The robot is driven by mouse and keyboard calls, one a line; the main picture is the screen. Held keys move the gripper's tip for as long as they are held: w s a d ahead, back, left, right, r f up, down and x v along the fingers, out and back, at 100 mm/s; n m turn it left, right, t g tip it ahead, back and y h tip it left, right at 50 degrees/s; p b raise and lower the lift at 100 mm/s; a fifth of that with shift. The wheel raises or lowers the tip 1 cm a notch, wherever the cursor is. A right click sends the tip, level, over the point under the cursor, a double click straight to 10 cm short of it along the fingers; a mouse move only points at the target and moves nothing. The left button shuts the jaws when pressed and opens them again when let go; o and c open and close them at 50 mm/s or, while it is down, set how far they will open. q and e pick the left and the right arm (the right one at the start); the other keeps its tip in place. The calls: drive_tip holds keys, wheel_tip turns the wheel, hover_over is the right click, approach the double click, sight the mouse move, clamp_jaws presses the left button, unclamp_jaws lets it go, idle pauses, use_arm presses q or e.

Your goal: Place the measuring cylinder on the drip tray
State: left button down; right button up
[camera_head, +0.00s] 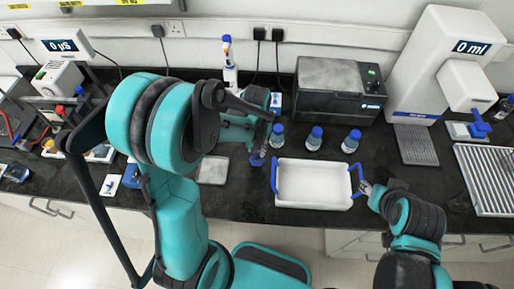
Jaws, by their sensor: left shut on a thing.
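My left gripper (264,138) is shut on a slim clear item with a blue base, apparently the measuring cylinder (259,157). It is just left of the white tray; the gripper and arm hide its upper part, and I cannot tell whether its base touches the bench. A grey ribbed tray (416,146) lies in front of the white "0 ml" dispenser, and a larger slatted metal tray (488,178) lies at the far right; I cannot tell for certain which is the drip tray. My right gripper (366,188) is at the white tray's right blue handle; its jaws are too small to judge.
The white tray (313,204) with blue handles sits at the bench's front edge. Several blue-capped bottles (314,139) stand behind it. A dark instrument box (330,105) is at the back. A flat grey plate (213,171) lies to the left. Bare bench shows right of the white tray.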

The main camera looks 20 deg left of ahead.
use_arm(q)
drive_tip(key=shift+f, duration=0.1)
drive_tip(key=c, duration=1.2)
unclamp_jaws()
drive_tip(key=shift+o, duration=0.2)
